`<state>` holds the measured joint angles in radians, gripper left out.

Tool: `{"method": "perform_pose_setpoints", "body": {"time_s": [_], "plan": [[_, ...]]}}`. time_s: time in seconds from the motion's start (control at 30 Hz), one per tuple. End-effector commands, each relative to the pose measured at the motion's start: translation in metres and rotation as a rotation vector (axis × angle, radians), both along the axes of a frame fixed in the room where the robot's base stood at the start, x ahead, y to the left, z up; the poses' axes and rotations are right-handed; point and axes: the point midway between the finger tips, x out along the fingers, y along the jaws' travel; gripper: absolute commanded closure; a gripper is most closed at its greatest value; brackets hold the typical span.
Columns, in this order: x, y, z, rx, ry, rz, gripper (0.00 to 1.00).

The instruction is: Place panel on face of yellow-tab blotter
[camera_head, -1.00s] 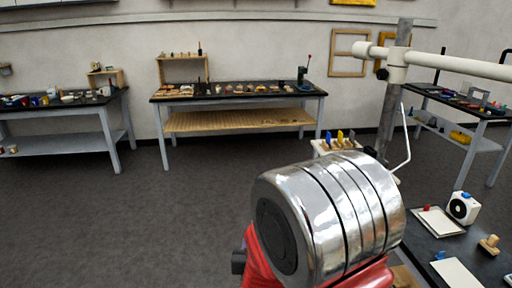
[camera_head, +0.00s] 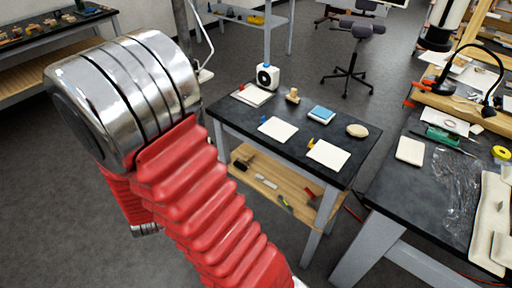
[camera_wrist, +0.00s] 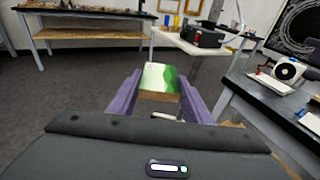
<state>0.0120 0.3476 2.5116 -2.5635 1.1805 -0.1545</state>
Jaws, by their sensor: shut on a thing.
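The panel (camera_wrist: 160,76), with a green and white face and a brownish near edge, is between the purple fingers of my gripper (camera_wrist: 160,88) in the wrist view. My gripper is shut on it, held out over the floor. In the head view the yellow-tab blotter (camera_head: 328,155) is a white sheet near the front right of the small dark table, with its yellow tab (camera_head: 310,143) at the left corner. Its face looks bare. My gripper and the panel are not visible in the head view, where my arm fills the left.
The dark table (camera_head: 300,155) also bears a blue-tab blotter (camera_head: 278,129), a red-tab blotter (camera_head: 251,95), a white fan-like box (camera_head: 267,76), a wooden stamp-like block (camera_head: 292,96), a blue pad (camera_head: 321,114) and a round stone (camera_head: 357,130). A cluttered bench (camera_head: 400,215) stands right.

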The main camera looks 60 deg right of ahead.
Motion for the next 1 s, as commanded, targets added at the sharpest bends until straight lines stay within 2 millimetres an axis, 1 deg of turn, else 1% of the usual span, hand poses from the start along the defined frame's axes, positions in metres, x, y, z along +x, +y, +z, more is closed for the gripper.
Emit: {"method": "perform_pose_setpoints", "body": {"time_s": [0.03,0.1,0.27,0.4,0.47,0.6,0.77,0.8,0.87,1.0], "plan": [[-0.004,-0.018,0.000,0.000,0.000,-0.036,0.81],[-0.010,-0.040,0.000,0.000,0.000,-0.083,0.81],[-0.028,-0.091,0.001,-0.001,-0.001,-0.195,0.81],[-0.048,-0.134,0.003,0.000,-0.001,-0.296,0.81],[-0.057,-0.152,0.003,-0.001,-0.001,-0.341,0.81],[-0.084,-0.193,0.004,-0.001,0.000,-0.447,0.81],[-0.118,-0.238,0.006,-0.001,-0.001,-0.573,0.81],[-0.128,-0.249,0.007,0.000,-0.001,-0.606,0.81],[-0.142,-0.264,0.007,-0.001,-0.001,-0.654,0.81],[-0.180,-0.298,0.008,0.000,-0.001,-0.770,0.81]]}}
